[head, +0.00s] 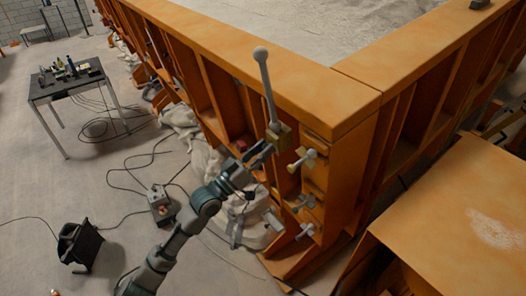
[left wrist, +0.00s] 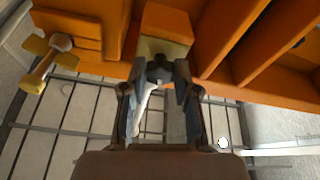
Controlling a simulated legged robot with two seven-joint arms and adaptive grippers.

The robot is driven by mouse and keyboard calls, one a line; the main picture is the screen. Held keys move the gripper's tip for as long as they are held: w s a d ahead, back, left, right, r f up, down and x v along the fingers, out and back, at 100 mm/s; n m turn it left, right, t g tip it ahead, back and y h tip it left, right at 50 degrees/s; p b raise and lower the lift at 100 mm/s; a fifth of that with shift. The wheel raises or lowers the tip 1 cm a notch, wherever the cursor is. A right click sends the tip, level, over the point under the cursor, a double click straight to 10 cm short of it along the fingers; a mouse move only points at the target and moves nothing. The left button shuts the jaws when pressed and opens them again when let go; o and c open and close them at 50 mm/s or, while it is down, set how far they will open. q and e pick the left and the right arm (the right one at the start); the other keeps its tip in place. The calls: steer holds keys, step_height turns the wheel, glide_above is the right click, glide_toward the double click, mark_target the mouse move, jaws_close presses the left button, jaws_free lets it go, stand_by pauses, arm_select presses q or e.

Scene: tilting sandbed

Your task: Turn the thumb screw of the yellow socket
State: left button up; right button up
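The yellow socket (head: 284,137) sits on the outer side of the orange sandbed near its corner. A grey rod with a ball top (head: 265,85) stands up from it, slightly tilted. My left gripper (head: 262,152) reaches up to the socket from the lower left. In the left wrist view, the socket's yellow block (left wrist: 165,48) is just beyond the fingers. A dark thumb screw (left wrist: 157,72) shows below the block, between the fingertips of the left gripper (left wrist: 155,92). The fingers stand apart; I cannot tell whether either touches the screw. My right gripper is not in view.
Grey-and-yellow fittings (head: 303,159) stick out from the sandbed just right of the gripper; one with a yellow knob (left wrist: 35,45) is at the left wrist view's left. An orange box surface (head: 465,225) is at lower right. A table (head: 70,86) and cables are at left.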

arm_select(q)
steer(key=o, duration=0.3)
steer(key=shift+w+f, duration=0.1)
steer(key=shift+w, duration=0.05)
steer(key=shift+o, duration=0.2)
steer(key=shift+a, duration=0.15)
steer(key=v, duration=1.2)
steer(key=shift+w+f, duration=0.1)
